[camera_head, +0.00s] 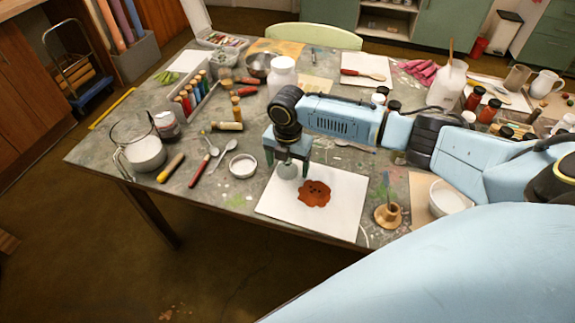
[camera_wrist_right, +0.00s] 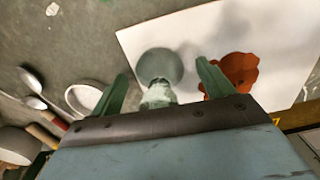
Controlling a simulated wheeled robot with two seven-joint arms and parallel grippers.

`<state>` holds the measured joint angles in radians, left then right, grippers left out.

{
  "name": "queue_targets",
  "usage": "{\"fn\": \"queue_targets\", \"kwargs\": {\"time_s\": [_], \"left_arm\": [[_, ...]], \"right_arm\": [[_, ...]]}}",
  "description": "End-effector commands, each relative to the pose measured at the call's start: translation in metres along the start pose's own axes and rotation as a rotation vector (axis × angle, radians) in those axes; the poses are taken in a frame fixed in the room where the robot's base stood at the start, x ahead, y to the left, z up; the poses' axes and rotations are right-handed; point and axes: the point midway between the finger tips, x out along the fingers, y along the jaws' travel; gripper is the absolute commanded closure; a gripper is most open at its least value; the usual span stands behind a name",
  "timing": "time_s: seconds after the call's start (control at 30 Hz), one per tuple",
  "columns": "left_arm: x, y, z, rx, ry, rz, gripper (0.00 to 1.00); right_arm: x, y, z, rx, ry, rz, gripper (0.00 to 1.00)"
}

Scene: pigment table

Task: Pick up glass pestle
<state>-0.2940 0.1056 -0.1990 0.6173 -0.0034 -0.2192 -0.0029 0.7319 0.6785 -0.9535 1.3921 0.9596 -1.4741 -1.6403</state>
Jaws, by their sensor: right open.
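The glass pestle (camera_head: 287,169) is grey-green, with a broad round end. It stands at the left edge of a white sheet (camera_head: 335,222), beside a patch of red-brown pigment (camera_head: 314,193). My right gripper (camera_head: 290,163) points down over the pestle and partly hides it. In the right wrist view the pestle (camera_wrist_right: 160,65) lies between the two green fingers of the right gripper (camera_wrist_right: 162,74), its narrower part near the palm. The fingers are apart, with gaps on both sides of it. My left gripper is not in view.
A brass holder (camera_head: 388,215) stands to the right, near a white bowl (camera_head: 450,198). Jars and bottles crowd the back of the table.

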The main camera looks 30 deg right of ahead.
Motion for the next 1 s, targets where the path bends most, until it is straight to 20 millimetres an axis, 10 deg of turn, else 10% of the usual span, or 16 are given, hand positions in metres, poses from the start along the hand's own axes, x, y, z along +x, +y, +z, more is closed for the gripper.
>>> {"fn": "queue_targets", "kwargs": {"time_s": [0.5,1.0], "left_arm": [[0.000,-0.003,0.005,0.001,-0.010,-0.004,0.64],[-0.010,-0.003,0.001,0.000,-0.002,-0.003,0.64]], "right_arm": [[-0.001,0.000,0.000,0.001,-0.001,0.000,0.74],[-0.041,0.001,0.001,0.000,-0.003,0.005,0.76]]}}
